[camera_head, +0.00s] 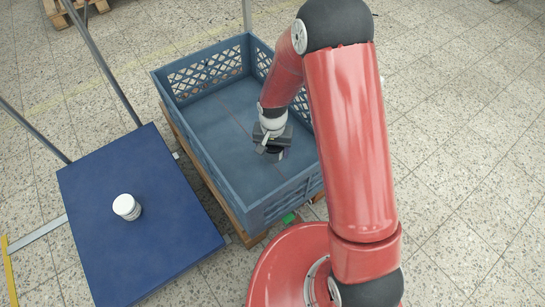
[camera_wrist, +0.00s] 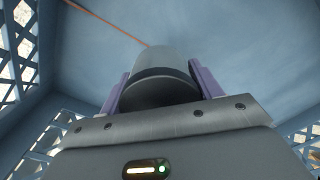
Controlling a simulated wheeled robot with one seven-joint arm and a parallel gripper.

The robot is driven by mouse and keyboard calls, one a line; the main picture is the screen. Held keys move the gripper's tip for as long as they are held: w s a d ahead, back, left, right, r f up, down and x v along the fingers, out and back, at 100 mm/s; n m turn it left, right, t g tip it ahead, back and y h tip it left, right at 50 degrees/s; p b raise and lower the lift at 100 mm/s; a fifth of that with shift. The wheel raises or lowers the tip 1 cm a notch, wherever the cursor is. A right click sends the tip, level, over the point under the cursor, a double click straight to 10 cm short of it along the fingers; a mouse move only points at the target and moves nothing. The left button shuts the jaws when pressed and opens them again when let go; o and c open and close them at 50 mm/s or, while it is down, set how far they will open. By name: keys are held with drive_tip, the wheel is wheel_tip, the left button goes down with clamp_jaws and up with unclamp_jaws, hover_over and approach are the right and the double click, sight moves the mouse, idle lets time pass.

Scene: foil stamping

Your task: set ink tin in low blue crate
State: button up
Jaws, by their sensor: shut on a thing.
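The ink tin, a dark grey cylinder (camera_wrist: 165,68), is between the two purple-grey fingers of my gripper (camera_wrist: 163,88) in the wrist view. My gripper is shut on it. In the head view my gripper (camera_head: 272,150) reaches down inside the low blue crate (camera_head: 283,207), in its right half. The tin shows there only as a small dark shape (camera_head: 277,155) under the gripper. The crate floor (camera_wrist: 230,35) fills much of the wrist view. I cannot tell whether the tin touches this floor.
The crate has lattice upper walls and rests on a wooden pallet (camera_head: 256,238). No other object shows inside it. To its left is a blue platform (camera_head: 130,250) with a white round tub (camera_head: 126,207) on it. Thin metal posts (camera_head: 102,62) stand behind the platform.

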sight(273, 158)
drive_tip(key=shift+f, duration=2.45)
drive_tip(key=shift+f, duration=0.1)
drive_tip(key=o, duration=1.2)
wheel_tip(273, 158, up, 13)
drive_tip(key=shift+f, duration=0.2)
drive_tip(key=s+d+r+t, duration=0.1)
drive_tip(key=s+d+r, duration=0.3)
drive_tip(key=r, duration=0.4)
drive_tip(key=s+d+r+n+t, duration=0.1)
drive_tip(key=s+d+r+t, duration=0.2)
drive_tip(key=r, duration=0.4)
drive_tip(key=s+d+r, duration=0.4)
drive_tip(key=s+r, duration=0.1)
drive_tip(key=r, duration=0.3)
drive_tip(key=s+d+r+n+t, duration=0.1)
drive_tip(key=s+d+r, duration=0.1)
drive_tip(key=s, duration=0.6)
drive_tip(key=shift+s+d+r+t, duration=0.15)
drive_tip(key=shift+d+r+t, duration=0.15)
